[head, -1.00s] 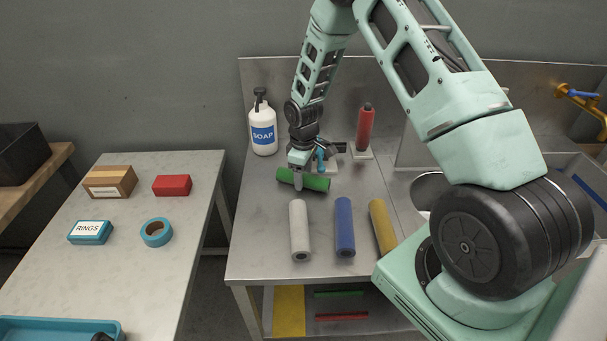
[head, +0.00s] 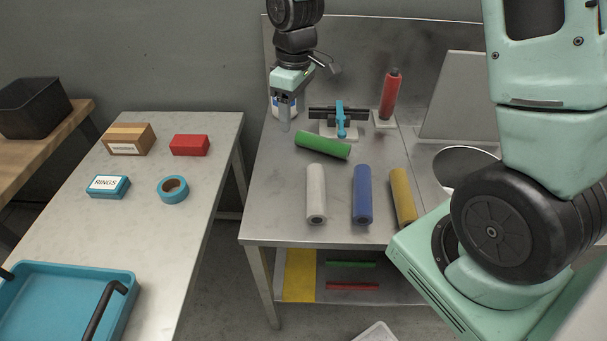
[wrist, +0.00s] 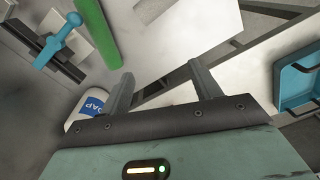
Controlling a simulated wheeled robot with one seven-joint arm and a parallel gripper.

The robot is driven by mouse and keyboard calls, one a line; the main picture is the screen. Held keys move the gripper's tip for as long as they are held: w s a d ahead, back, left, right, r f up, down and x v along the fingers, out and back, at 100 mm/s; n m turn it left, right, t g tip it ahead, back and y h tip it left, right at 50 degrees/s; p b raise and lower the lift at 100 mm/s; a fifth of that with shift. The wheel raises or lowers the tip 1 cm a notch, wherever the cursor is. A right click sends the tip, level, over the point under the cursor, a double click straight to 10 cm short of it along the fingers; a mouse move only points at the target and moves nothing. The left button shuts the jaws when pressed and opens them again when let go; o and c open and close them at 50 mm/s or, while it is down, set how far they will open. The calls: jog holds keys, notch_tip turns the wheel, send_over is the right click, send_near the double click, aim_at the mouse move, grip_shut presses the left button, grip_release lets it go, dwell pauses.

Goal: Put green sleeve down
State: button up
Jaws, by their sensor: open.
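The green sleeve (head: 322,145) lies on its side on the steel bench, behind the white, blue and yellow sleeves. It also shows at the top of the wrist view (wrist: 97,32). My gripper (head: 284,128) is above the bench, up and left of the green sleeve and apart from it. In the wrist view its two fingers (wrist: 158,90) are spread with nothing between them.
White (head: 316,192), blue (head: 362,193) and yellow (head: 403,197) sleeves lie at the bench front. A blue-handled clamp (head: 340,120) and a red sleeve upright on a stand (head: 390,95) are behind. The soap bottle (wrist: 85,110) is close to my gripper.

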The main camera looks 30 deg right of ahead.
jog(key=s+a+r, duration=0.4)
jog(key=s+a, duration=0.7)
jog(key=s, duration=0.1)
jog(key=s+a+r, duration=0.1)
jog(key=s+a, duration=0.2)
jog(key=s, duration=1.1)
jog(key=shift+a+r+n, duration=0.15)
jog(key=shift+r+n, duration=0.05)
jog(key=shift+n, duration=0.1)
